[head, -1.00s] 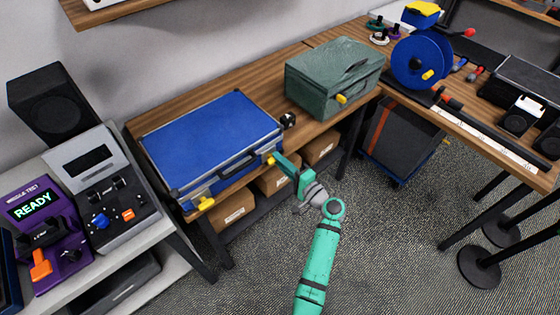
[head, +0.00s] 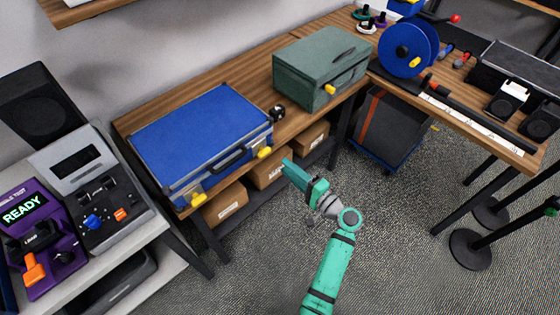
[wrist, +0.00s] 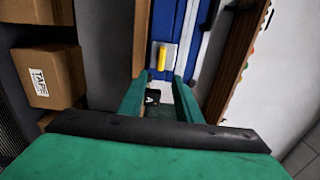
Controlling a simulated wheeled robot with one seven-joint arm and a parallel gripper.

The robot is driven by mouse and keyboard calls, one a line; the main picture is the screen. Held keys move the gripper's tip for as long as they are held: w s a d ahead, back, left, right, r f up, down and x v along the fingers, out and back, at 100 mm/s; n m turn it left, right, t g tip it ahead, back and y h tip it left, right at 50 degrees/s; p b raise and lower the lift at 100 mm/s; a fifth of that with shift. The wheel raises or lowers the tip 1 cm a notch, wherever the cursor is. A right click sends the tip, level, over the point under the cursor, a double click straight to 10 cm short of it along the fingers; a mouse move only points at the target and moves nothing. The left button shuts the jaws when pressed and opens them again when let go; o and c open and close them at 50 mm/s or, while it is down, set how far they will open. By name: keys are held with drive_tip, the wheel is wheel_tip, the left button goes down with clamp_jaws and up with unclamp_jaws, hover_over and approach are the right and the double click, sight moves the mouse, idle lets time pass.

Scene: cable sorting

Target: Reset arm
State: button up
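My gripper (head: 288,166) hangs in the air in front of the wooden bench, just right of and below the right yellow latch (head: 265,152) of a closed blue case (head: 200,130). It is apart from the latch. In the wrist view my gripper (wrist: 158,92) has its two green fingers spread, with nothing seen held between them. Beyond the fingertips, the wrist view shows a yellow latch (wrist: 162,57) on the front of the blue case (wrist: 189,40). My green arm reaches up from the bottom of the head view.
A closed green toolbox (head: 320,65) stands on the bench. Cardboard boxes (head: 226,203) sit on the shelf below. Left is a purple tester (head: 38,235) reading READY. A blue spool (head: 408,48) stands on the right table. The carpet right of my arm is open.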

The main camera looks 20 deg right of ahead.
drive_tip(key=shift+v, duration=0.9)
drive_tip(key=s+a+f+g+h, duration=0.2)
drive_tip(key=s+a+f, duration=0.15)
drive_tip(key=f, duration=0.25)
drive_tip(key=s+a+f+g+h, duration=0.1)
drive_tip(key=s+a+f+h, duration=0.2)
drive_tip(key=f, duration=0.4)
drive_tip(key=s+a+f+n+g+h, duration=0.1)
drive_tip(key=s+a+f+n+g, duration=0.15)
drive_tip(key=s+a, duration=0.6)
drive_tip(key=s+a+r+n+t, duration=0.2)
drive_tip(key=s+a+r+n, duration=0.3)
drive_tip(key=s+r, duration=0.4)
drive_tip(key=s+a+r+n+t, duration=0.2)
drive_tip(key=s+a+r+n, duration=0.3)
drive_tip(key=s+r, duration=0.4)
drive_tip(key=shift+s+r+n, duration=0.4)
drive_tip(key=shift+s+n, duration=0.25)
drive_tip(key=shift+n, duration=0.2)
